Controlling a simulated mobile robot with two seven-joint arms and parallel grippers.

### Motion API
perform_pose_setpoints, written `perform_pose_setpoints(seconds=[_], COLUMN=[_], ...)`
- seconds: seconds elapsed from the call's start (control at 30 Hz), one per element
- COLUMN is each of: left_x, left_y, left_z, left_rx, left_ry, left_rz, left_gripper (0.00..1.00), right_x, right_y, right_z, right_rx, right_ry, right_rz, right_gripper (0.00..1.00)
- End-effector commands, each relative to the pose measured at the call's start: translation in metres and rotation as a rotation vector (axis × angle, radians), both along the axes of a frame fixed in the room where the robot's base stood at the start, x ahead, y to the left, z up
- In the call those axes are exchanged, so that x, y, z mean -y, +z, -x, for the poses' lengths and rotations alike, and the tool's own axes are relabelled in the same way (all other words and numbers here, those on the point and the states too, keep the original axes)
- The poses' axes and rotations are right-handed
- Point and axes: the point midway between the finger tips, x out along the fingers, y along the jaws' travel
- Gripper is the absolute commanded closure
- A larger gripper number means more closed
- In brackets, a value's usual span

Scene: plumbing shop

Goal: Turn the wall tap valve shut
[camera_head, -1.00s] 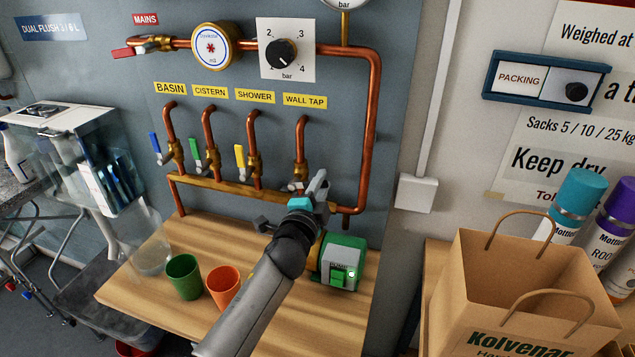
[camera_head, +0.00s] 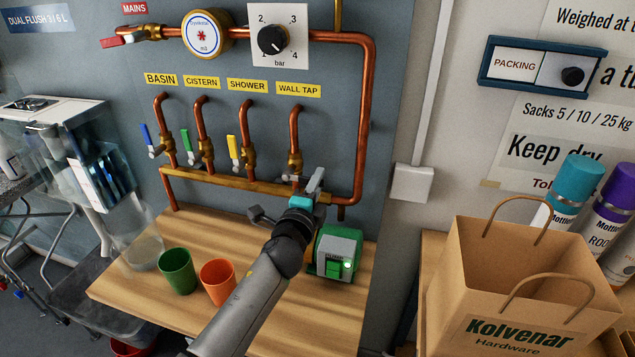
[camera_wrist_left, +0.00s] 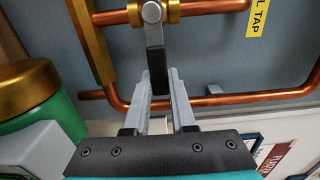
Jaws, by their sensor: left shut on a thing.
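The wall tap valve (camera_head: 295,160) is a brass body on the copper pipe under the yellow WALL TAP label (camera_head: 298,89). My left gripper (camera_head: 316,180) is at its lower right in the head view and partly hides its lever. In the left wrist view, the valve body (camera_wrist_left: 152,12) is at the top and its flat lever (camera_wrist_left: 155,45) runs down between my fingers (camera_wrist_left: 160,98). The lever's dark end is gripped there, and the lever lies across the copper pipe in that view. My right gripper is not in view.
The green pump-like unit (camera_head: 337,254) sits close below my left wrist. The green cup (camera_head: 178,272) and orange cup (camera_head: 217,282) stand on the wooden bench (camera_head: 135,288) left of my arm. Neighbouring valves have blue, green and yellow levers. A paper bag (camera_head: 520,285) stands at right.

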Motion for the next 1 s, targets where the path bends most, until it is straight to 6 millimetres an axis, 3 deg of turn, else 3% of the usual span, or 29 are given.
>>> perform_pose_setpoints(seconds=[0.07,0.1,0.37,0.73,1.0], left_x=[-0.001,-0.001,-0.001,-0.001,-0.008], left_y=[-0.001,-0.001,-0.001,-0.001,-0.001], left_z=[0.0,0.0,0.0,0.005,0.039], left_rx=[-0.001,-0.001,-0.001,-0.002,-0.002], left_ry=[0.001,0.001,0.001,0.001,0.0], left_rz=[-0.008,-0.008,-0.004,-0.002,-0.004], left_gripper=[1.0,0.75,0.46,0.46,0.46], right_x=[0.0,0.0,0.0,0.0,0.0], right_y=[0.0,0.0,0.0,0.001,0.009], right_z=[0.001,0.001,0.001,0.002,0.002], right_rx=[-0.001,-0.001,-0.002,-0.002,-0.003], right_ry=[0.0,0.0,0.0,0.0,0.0], right_rz=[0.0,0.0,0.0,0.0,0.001], right_gripper=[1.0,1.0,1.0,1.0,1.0])
